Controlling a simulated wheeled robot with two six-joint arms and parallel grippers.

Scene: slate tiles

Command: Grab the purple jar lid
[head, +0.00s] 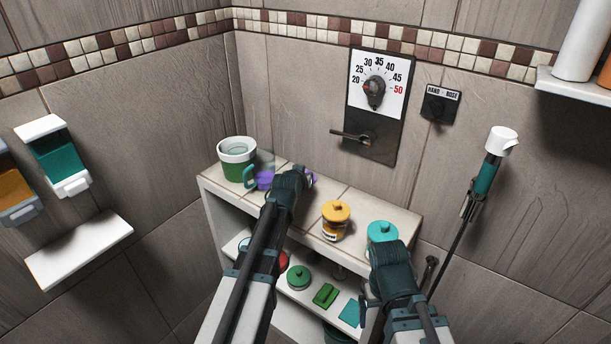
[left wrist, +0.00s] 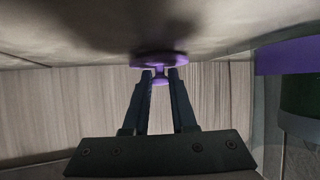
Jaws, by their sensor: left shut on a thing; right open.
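The purple jar lid (left wrist: 160,60) shows in the left wrist view, its knob between the two fingers of my left gripper (left wrist: 160,74). The gripper is shut on that knob. The lid is at the shelf top; I cannot tell whether it touches it. In the head view only a sliver of purple (head: 310,178) shows beside my left gripper (head: 300,177), which hides the rest. A clear jar with a purple part (head: 264,181) stands just left of the gripper. My right gripper (head: 366,302) is open, low in front of the shelf's right end.
The tiled shelf top (head: 355,196) holds a green mug (head: 238,168), a yellow-lidded jar (head: 334,222) and a turquoise-lidded jar (head: 382,232). Green items (head: 299,277) lie on the lower shelf. A dial panel (head: 376,100) and a hand shower (head: 489,165) are on the wall.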

